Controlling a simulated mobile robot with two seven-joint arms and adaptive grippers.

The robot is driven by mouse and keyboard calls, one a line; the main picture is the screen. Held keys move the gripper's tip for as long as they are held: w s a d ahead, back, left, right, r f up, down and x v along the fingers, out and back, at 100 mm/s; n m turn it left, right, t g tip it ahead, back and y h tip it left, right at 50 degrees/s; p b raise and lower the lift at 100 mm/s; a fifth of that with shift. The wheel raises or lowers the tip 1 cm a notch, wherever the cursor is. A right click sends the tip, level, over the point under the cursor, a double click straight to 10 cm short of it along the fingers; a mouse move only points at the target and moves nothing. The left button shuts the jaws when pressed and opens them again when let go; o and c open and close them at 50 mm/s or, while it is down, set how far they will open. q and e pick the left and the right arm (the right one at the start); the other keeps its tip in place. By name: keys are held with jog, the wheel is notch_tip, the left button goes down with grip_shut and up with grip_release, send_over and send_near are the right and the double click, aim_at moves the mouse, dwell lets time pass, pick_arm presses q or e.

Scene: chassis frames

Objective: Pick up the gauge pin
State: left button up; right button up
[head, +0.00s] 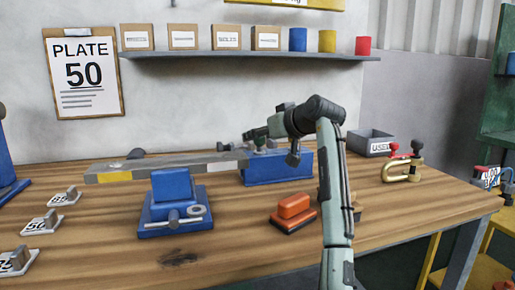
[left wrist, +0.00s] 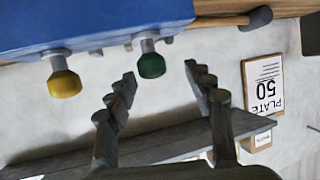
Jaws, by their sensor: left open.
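My left gripper (head: 254,136) is over the back of the bench, above a blue block (head: 292,166), and its jaws point left. In the left wrist view the left gripper (left wrist: 160,74) is open and empty. There two pins stick out of the blue block (left wrist: 90,22): one with a yellow knob (left wrist: 65,83), one with a green knob (left wrist: 152,66). The green knob shows between the fingertips, with no visible contact. I cannot tell which pin is the gauge pin. In the head view the pins are mostly hidden by the gripper. My right gripper is not in view.
A long grey bar (head: 165,166) lies across the blue supports. A blue fixture (head: 172,190), a red-orange block (head: 293,208), a brass clamp (head: 404,171) and a grey USED bin (head: 368,143) stand on the bench. A wall shelf (head: 240,54) hangs above. The front middle is clear.

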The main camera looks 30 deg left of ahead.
pick_arm(q)
jog(key=x, duration=0.6)
jog(key=shift+w+d+p, duration=0.15)
jog(key=shift+w+p, duration=0.2)
jog(key=shift+w, duration=0.05)
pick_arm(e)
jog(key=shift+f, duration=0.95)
pick_arm(q)
jog(key=shift+c, duration=0.5)
grip_shut()
